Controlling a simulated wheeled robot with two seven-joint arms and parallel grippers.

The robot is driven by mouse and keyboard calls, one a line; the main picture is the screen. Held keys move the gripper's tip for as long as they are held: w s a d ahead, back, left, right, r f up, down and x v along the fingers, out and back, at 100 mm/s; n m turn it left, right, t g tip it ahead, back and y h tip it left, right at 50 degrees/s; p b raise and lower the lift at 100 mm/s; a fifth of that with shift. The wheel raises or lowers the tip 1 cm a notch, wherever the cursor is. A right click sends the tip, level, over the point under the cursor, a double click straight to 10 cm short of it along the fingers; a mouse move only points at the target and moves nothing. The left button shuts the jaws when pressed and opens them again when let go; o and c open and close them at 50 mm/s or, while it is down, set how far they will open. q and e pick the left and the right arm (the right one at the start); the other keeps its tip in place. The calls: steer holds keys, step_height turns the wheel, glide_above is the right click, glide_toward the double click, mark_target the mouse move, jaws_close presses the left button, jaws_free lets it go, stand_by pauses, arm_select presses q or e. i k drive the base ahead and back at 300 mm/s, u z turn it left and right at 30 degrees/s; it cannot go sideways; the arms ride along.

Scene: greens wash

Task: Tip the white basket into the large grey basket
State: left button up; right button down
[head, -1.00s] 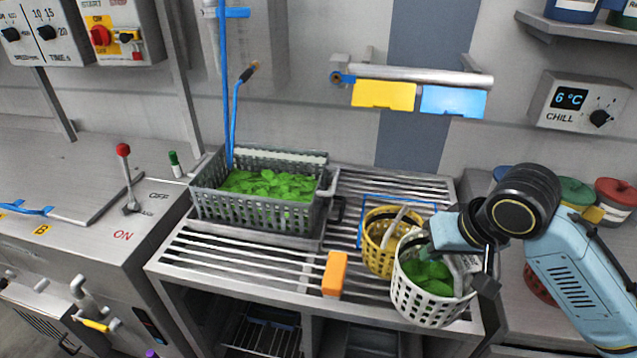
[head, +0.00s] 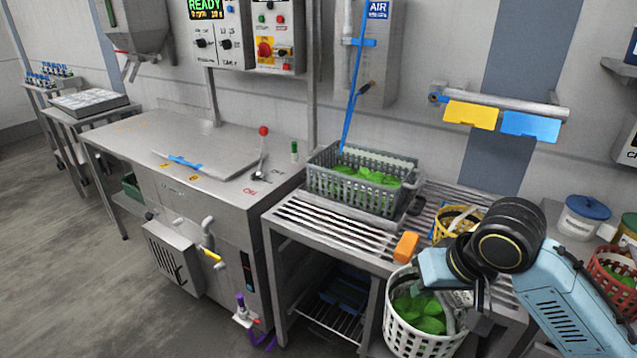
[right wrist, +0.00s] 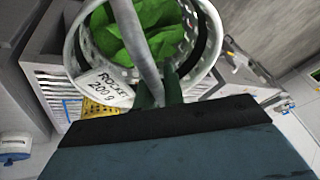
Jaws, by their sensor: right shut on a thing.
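The white basket (head: 397,327) holds green leaves (head: 425,314) and hangs upright at the front right of the head view. My right gripper (head: 468,292) is shut on its handle; in the right wrist view the gripper (right wrist: 160,88) closes on a grey handle bar (right wrist: 142,48). A tag reading "ROCKET 200 g" (right wrist: 104,90) hangs at the rim. The large grey basket (head: 352,192) stands on the slatted rack, left of and behind the white basket, with green leaves (head: 372,176) inside. My left gripper is out of view.
An orange block (head: 405,246) lies on the slatted rack (head: 325,219) near its front edge. A yellow basket (head: 445,222) stands partly hidden behind my right arm. A blue hose (head: 353,95) hangs beside the grey basket. A steel machine (head: 190,160) with a red-knobbed lever stands left.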

mark_target(377, 194)
steer(key=u, duration=0.05)
steer(key=k, duration=0.35)
steer(key=u, duration=1)
steer(key=i, duration=1.05)
steer(key=z, duration=0.4)
steer(key=i, duration=0.7)
steer(key=z, duration=0.6)
